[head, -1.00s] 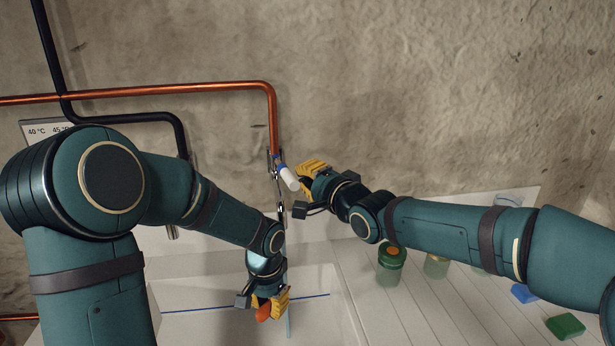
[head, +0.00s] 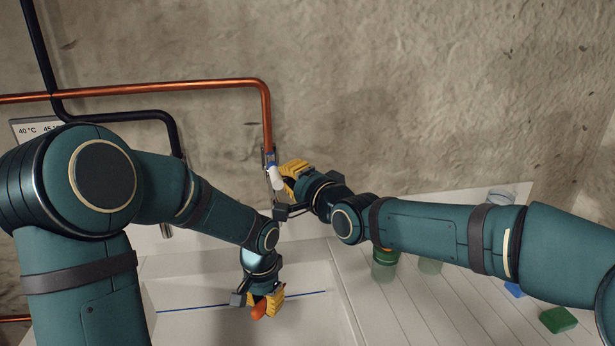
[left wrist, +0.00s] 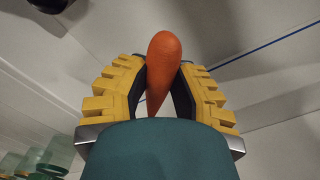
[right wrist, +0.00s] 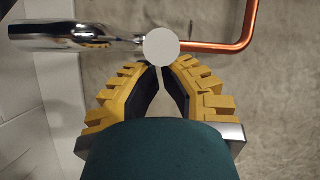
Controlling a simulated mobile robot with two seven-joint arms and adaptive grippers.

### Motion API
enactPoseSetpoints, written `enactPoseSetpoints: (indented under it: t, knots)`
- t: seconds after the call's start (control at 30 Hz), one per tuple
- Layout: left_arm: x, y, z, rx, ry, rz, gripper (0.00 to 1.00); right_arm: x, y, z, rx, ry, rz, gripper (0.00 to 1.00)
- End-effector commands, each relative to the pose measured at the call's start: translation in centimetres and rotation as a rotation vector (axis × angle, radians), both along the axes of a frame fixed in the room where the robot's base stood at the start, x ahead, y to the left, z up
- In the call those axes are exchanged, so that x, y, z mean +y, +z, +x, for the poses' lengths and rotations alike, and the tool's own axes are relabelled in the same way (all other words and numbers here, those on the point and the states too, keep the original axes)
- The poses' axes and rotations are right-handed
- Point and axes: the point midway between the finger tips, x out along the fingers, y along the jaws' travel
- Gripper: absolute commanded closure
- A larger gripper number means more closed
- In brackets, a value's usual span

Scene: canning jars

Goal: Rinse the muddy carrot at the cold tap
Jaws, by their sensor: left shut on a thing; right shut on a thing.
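The carrot (head: 258,312) is orange, and no mud shows on its visible side in the left wrist view (left wrist: 164,62). My left gripper (head: 266,303) is shut on it and holds it over the white sink (head: 190,325). The handle's round end (right wrist: 162,47) shows at the fingertips in the right wrist view, beside the chrome tap body (right wrist: 65,37). No water stream is visible now.
A second tap (head: 167,230) hangs from the black pipe at left. On the ribbed drainboard (head: 400,310) at right stand a green-lidded jar (head: 384,268) and another jar (head: 430,266), partly behind my right arm. A green block (head: 559,320) lies farther right.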

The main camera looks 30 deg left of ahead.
Motion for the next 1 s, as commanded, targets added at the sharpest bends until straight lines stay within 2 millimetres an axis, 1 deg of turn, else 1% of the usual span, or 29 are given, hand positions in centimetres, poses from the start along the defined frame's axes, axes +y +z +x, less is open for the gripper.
enactPoseSetpoints:
  t: [0.17,0.37,0.5,0.7,0.83,1.0]
  knots:
    - [0.0,0.0,0.0,0.000,0.000,0.000,0.95,-1.1,0.2,1.1,0.001,-0.004,0.001,1.00]
    - [0.0,0.0,0.0,0.000,0.000,0.000,0.95,-3.2,0.8,3.0,0.002,-0.006,0.003,1.00]
    - [0.0,0.0,0.0,0.000,0.000,0.000,0.95,-5.4,1.0,1.1,-0.001,-0.002,0.000,1.00]
    - [0.0,0.0,0.0,0.000,0.000,0.000,0.95,-8.7,1.1,-1.0,-0.001,-0.004,0.000,1.00]
    - [0.0,0.0,0.0,0.000,0.000,0.000,0.95,-10.1,1.2,-2.1,0.000,-0.002,0.000,1.00]
    - [0.0,0.0,0.0,0.000,0.000,0.000,0.95,-11.1,1.3,-2.8,-0.001,-0.002,0.000,1.00]
